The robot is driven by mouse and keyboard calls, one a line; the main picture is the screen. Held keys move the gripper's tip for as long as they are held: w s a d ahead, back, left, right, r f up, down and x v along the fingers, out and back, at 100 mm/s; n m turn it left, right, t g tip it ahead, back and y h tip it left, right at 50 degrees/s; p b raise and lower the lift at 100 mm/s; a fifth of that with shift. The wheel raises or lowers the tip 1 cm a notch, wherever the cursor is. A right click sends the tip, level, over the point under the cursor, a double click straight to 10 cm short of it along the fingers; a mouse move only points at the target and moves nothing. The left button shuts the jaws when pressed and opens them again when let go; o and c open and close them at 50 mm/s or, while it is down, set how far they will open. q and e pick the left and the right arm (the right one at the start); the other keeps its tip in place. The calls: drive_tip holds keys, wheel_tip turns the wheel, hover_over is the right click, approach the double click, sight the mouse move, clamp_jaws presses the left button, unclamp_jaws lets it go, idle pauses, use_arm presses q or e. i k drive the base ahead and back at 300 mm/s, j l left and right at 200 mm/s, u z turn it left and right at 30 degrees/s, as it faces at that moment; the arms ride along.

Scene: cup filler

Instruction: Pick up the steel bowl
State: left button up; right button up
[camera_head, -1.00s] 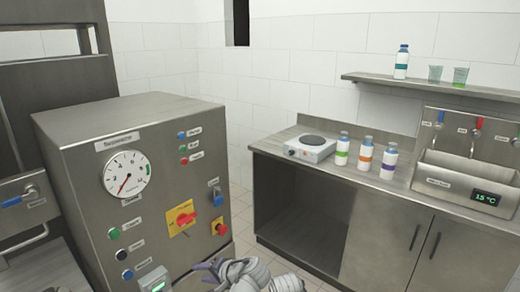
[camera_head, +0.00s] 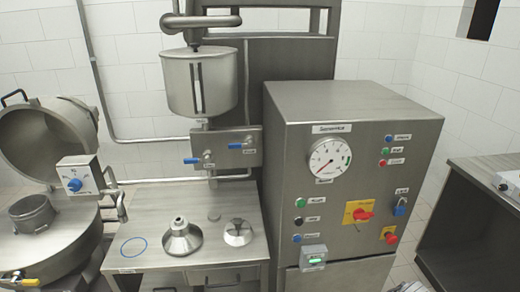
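I cannot make out a plain steel bowl for certain. A steel cone-shaped piece with a short neck (camera_head: 181,238) stands on the steel work table (camera_head: 150,200), at its middle. A smaller steel piece with a cross-shaped top (camera_head: 237,232) stands to its right. A round steel pot (camera_head: 33,212) sits on the large steel vessel (camera_head: 60,250) at the left. Neither gripper shows clearly. Only a small grey bit of what may be my arm shows at the bottom edge, right of the middle.
A blue ring is marked on the table's left part. A steel hopper (camera_head: 198,85) hangs above the table, with blue-handled valves below it. A control cabinet (camera_head: 350,110) with a gauge stands right of the table. A counter (camera_head: 490,185) is at the far right.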

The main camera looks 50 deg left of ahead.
sight(33, 214)
drive_tip(key=u, duration=3.2)
drive_tip(key=i+j+z, duration=0.1)
drive_tip(key=z, duration=0.3)
drive_tip(key=i+j+z, duration=0.1)
drive_tip(key=z, duration=0.35)
drive_tip(key=i+j+z, duration=0.15)
drive_tip(key=j, duration=0.25)
drive_tip(key=i+j+z, duration=0.15)
drive_tip(key=j, duration=0.3)
drive_tip(key=j+z, duration=0.15)
drive_tip(key=j, duration=0.25)
drive_tip(key=i+j+z, duration=0.1)
drive_tip(key=j, duration=0.4)
drive_tip(key=i+j, duration=0.1)
drive_tip(key=j, duration=0.45)
drive_tip(key=i+j, duration=0.1)
drive_tip(key=j, duration=0.45)
drive_tip(key=i+j, duration=0.15)
drive_tip(key=j, duration=0.4)
drive_tip(key=i, duration=0.45)
drive_tip(key=z, duration=0.05)
